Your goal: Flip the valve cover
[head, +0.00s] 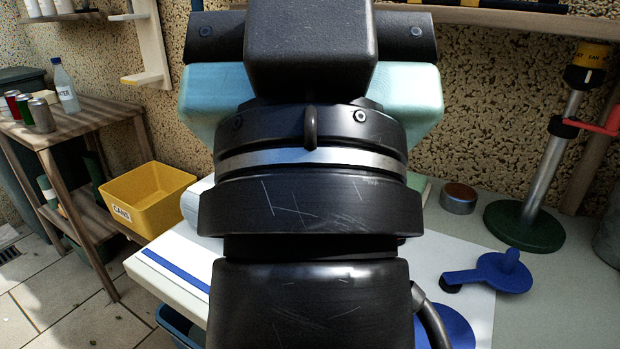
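My own black arm fills the middle of the head view and hides much of what lies behind it. My gripper's fingers are hidden, so I cannot see whether they are open, shut or holding anything. A blue flat piece with a round end, an upright knob and a short arm (502,272) lies on the table at right; I cannot tell if it is the valve cover. Part of a blue disc (447,328) shows nearer, partly behind my arm. No other clear valve cover shows.
A pale table (561,303) holds a white sheet (470,305), a round tin (458,198) and a green-based metal stand (524,226) with a red lever (602,122). At left are a yellow bin (147,205) and a wooden table (75,128) with cans and a bottle.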

